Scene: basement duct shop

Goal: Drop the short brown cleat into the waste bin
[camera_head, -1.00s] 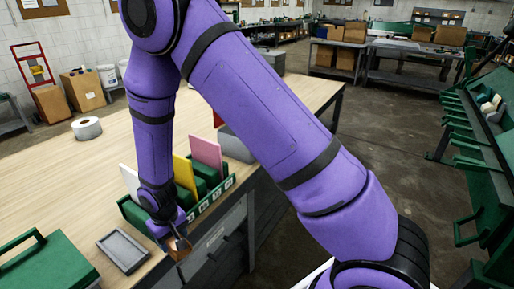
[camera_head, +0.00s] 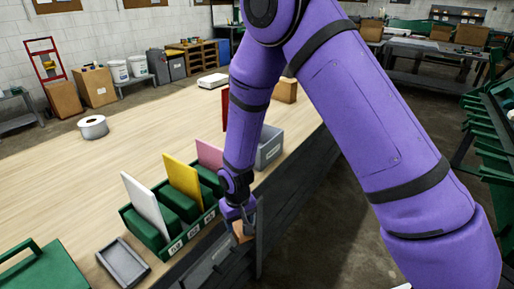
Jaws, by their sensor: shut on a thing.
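My gripper (camera_head: 242,225) is shut on a small brown piece (camera_head: 241,236), which looks like the short brown cleat. It holds the piece at the table's front edge, to the right of the green labelled rack; part of the piece is hidden by the fingers. A grey open-topped bin (camera_head: 270,152) stands on the table behind and to the right of my gripper, partly hidden by my arm. I cannot tell whether it is the waste bin.
The green rack (camera_head: 178,240) holds upright white, yellow and pink panels. A grey tray (camera_head: 122,264) and a green case (camera_head: 42,270) lie to its left. A tape roll (camera_head: 93,127) sits farther back. Much of the wooden table (camera_head: 80,190) is clear.

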